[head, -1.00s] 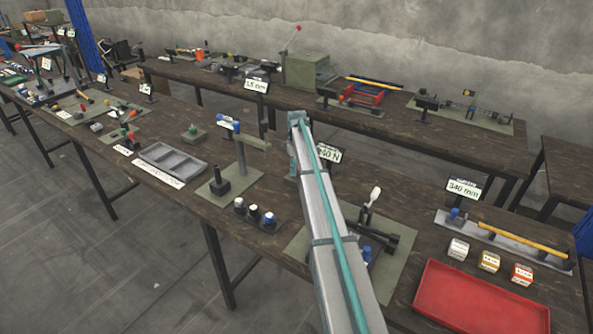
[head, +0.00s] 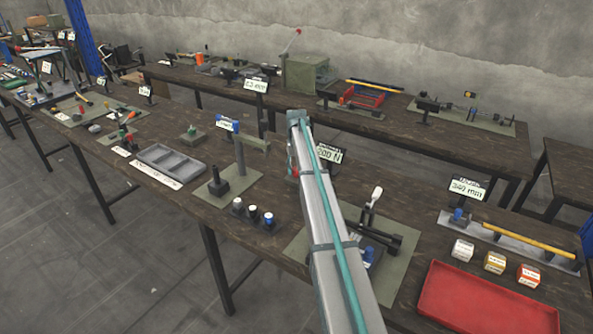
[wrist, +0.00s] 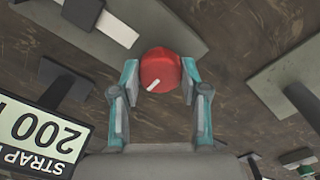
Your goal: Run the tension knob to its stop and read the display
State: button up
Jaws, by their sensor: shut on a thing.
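The red tension knob (wrist: 160,68) has a white pointer line and sits between the two fingers of my gripper (wrist: 159,76) in the wrist view. The fingers are shut on its sides. In the head view my arm hides most of the knob and gripper. The display (head: 329,154) stands just right of my arm and reads 200 N. In the wrist view the display (wrist: 42,138) is upside down at lower left, reading STRAP and 200, with the rest cut off.
A grey post with an arm (head: 240,155) stands left of my arm. Right of it are a lever fixture (head: 374,200) and a red tray (head: 475,300). Several small knobs (head: 253,214) stand near the front edge. Another display (head: 467,189) reads 340 mm.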

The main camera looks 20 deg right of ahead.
aim_at(296, 169)
jog(key=shift+m, duration=0.8)
dwell(0.6)
jog(key=o, duration=1.1)
jog(key=shift+o, duration=0.2)
notch_tip(296, 169, up, 12)
